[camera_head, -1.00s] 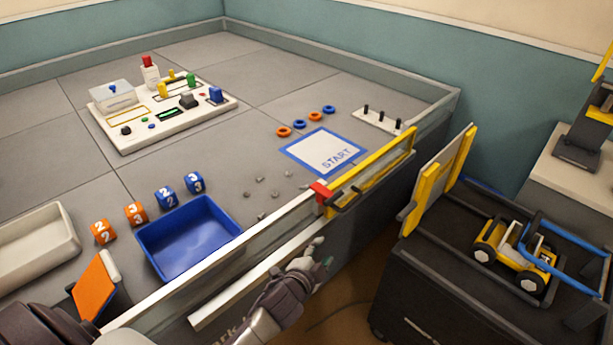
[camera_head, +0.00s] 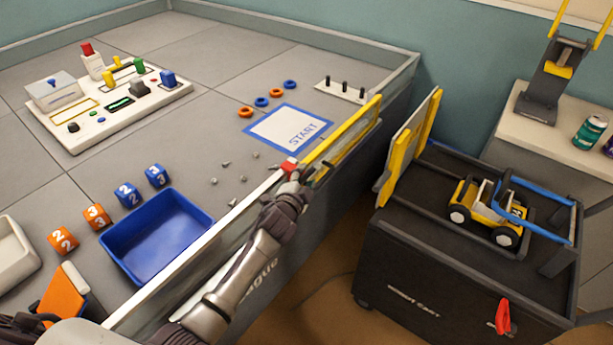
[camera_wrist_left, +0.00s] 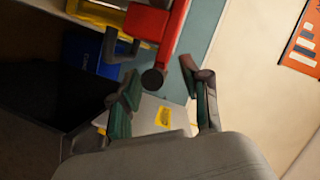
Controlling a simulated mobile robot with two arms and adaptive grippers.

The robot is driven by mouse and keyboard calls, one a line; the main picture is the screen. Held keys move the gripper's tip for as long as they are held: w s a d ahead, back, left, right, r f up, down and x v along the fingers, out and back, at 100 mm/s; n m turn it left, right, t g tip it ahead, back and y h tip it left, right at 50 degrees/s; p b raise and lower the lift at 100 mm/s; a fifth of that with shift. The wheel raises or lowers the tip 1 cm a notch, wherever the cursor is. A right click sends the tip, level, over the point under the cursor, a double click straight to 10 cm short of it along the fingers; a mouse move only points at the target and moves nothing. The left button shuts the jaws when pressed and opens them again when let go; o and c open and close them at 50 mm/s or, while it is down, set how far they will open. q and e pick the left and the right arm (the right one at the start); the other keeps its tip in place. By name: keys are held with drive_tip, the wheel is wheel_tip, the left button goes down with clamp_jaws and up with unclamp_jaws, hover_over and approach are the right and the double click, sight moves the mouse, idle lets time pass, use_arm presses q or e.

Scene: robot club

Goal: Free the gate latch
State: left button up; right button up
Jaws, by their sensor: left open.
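The red gate latch (camera_head: 288,165) sits on top of the arena wall, at the near end of the yellow gate (camera_head: 345,135). In the left wrist view, the red latch (camera_wrist_left: 148,24) shows large at the top, with a dark round knob (camera_wrist_left: 153,78) below it. My left gripper (camera_head: 294,182) is at the latch in the head view, partly covering it. In the wrist view its dark green fingers (camera_wrist_left: 160,90) are apart, with the knob between or just beyond their tips. I cannot tell whether they touch it. My right gripper is not in view.
A black cart (camera_head: 430,270) carrying a yellow toy vehicle (camera_head: 487,213) and a yellow-edged ramp (camera_head: 408,150) stands right of the gate, across a narrow gap. A blue bin (camera_head: 160,235), numbered cubes and small loose pieces lie inside the arena.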

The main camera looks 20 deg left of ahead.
use_arm(q)
drive_tip(key=shift+x, duration=0.85)
drive_tip(key=shift+s, duration=0.1)
clamp_jaws()
drive_tip(key=shift+f, duration=0.1)
